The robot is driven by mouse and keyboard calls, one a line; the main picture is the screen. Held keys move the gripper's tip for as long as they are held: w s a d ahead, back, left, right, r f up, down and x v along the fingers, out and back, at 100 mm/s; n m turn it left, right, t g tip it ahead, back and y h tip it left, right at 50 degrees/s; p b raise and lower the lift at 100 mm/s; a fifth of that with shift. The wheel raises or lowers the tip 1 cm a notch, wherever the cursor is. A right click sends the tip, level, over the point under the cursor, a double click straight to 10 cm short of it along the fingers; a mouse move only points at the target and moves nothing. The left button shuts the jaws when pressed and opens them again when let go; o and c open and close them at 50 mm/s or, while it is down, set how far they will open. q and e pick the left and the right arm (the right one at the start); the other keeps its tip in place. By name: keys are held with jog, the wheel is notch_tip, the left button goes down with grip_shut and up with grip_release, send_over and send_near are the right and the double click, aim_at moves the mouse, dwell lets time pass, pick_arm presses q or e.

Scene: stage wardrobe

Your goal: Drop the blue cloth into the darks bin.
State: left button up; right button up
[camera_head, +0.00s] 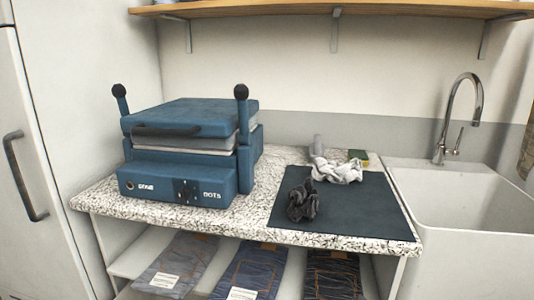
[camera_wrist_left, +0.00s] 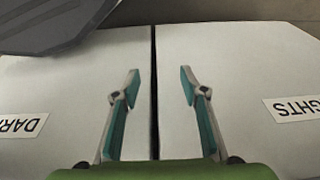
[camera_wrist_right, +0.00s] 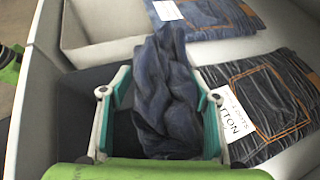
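The blue cloth (camera_wrist_right: 166,95), dark and crumpled, is in the right wrist view between the fingers of my right gripper (camera_wrist_right: 162,75), which appears shut on it. The cloth reaches past the fingertips and covers part of what lies behind. My left gripper (camera_wrist_left: 160,80) is empty, with its fingers apart. Beyond it are two pale surfaces side by side. The left one has a partly cut-off, upside-down label (camera_wrist_left: 22,125) that appears to begin "DAR"; the right one has a label (camera_wrist_left: 295,108) ending "GHTS". The head view shows neither gripper.
Folded jeans (camera_wrist_right: 270,95) lie in pale compartments beside the cloth. In the head view, a blue press (camera_head: 185,150) stands on the speckled counter. A dark mat (camera_head: 350,205) holds a black cloth (camera_head: 302,201) and a white cloth (camera_head: 337,170). A sink (camera_head: 465,205) is at right.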

jog(key=shift+o, duration=1.3)
jog(key=shift+d, duration=0.1)
jog(key=v, duration=1.2)
